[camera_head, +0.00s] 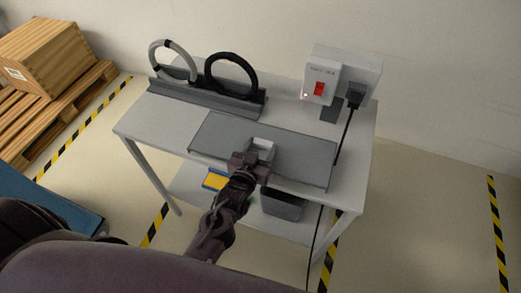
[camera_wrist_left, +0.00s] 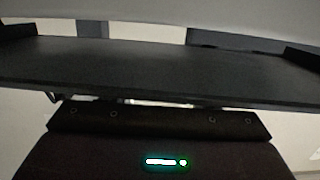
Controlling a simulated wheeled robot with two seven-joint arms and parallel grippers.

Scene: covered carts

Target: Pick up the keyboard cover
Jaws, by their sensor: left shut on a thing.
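The keyboard cover (camera_head: 215,137) is a flat grey panel with a pale raised handle (camera_head: 263,146) near its middle. It spans the front right part of the cart top in the head view. My left gripper (camera_head: 251,161) is at the handle and shut on it, reaching in from the front. Whether the cover rests on the cart or is slightly raised is hard to tell. In the left wrist view a wide dark panel with raised side edges (camera_wrist_left: 165,68) fills the middle, close ahead of my gripper body. Whatever lies under the cover is hidden. My right gripper is not in view.
The white cart (camera_head: 150,130) holds a grey rack with two cable rings (camera_head: 205,98) at the back left. A box with a red switch (camera_head: 342,75) and black cord stands at the back right. A grey bin (camera_head: 282,206) and a yellow item (camera_head: 214,181) are on the lower shelf.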

